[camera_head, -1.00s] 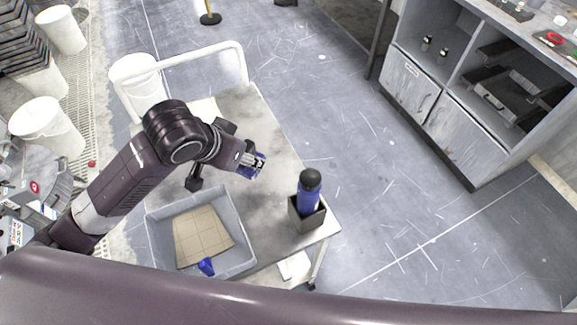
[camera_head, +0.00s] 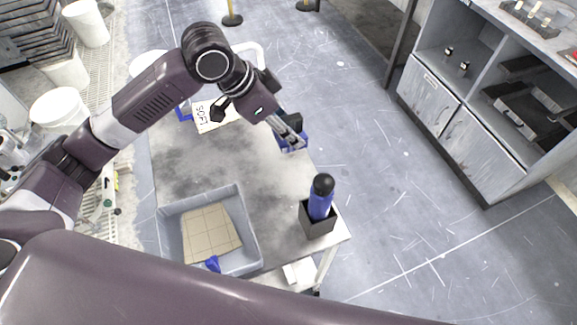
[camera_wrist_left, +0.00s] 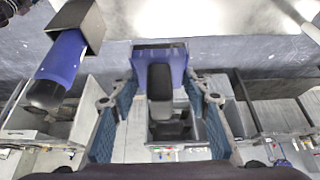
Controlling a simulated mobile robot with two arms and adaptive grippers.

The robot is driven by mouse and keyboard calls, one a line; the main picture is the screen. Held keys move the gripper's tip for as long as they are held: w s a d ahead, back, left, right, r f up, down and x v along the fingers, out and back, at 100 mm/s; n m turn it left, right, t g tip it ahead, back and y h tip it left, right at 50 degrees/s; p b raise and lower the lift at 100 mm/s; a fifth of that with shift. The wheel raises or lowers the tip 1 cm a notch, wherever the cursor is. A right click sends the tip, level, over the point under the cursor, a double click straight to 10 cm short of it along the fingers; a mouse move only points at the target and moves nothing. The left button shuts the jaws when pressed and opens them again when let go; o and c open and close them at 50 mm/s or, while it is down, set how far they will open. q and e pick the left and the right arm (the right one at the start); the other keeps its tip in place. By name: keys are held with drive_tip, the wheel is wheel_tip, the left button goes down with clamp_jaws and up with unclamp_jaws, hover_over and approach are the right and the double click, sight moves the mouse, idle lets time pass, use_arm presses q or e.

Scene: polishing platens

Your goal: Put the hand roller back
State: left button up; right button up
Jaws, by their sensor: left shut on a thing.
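The hand roller (camera_head: 292,143), a blue frame with a dark handle, is in my left gripper (camera_head: 288,132), over the cart's right edge. In the left wrist view its blue frame (camera_wrist_left: 150,56) and black handle (camera_wrist_left: 160,88) lie between the fingers of my left gripper (camera_wrist_left: 160,115), which is shut on it. The fingers hide part of it in the head view. My right gripper is out of view.
The cart top (camera_head: 200,160) has bare space in the middle. A grey bin (camera_head: 250,235) and a black holder (camera_head: 318,225) with a blue, black-topped bottle (camera_head: 320,203) stand at its near end. A white card (camera_head: 214,114) lies at the far end. Shelving (camera_head: 430,90) stands right.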

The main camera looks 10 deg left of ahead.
use_arm(q)
drive_tip(key=p, duration=0.1)
hover_over(294, 174)
drive_tip(key=a, duration=0.1)
drive_tip(key=f, duration=0.9)
drive_tip(key=s+f, duration=0.1)
drive_tip(key=f, duration=0.4)
drive_tip(key=shift+a+f, duration=0.15)
drive_tip(key=shift+f, duration=0.05)
drive_tip(key=shift+w+f, duration=0.1)
drive_tip(key=shift+f, duration=0.05)
drive_tip(key=shift+o, duration=0.2)
drive_tip(key=shift+s+a+f, duration=0.1)
drive_tip(key=shift+s+f, duration=0.25)
drive_tip(key=shift+f, duration=0.45)
drive_tip(key=o, duration=1.4)
drive_tip(key=shift+f, duration=0.15)
drive_tip(key=shift+o, duration=1)
drive_tip(key=shift+w, duration=0.25)
drive_tip(key=shift+r, duration=0.2)
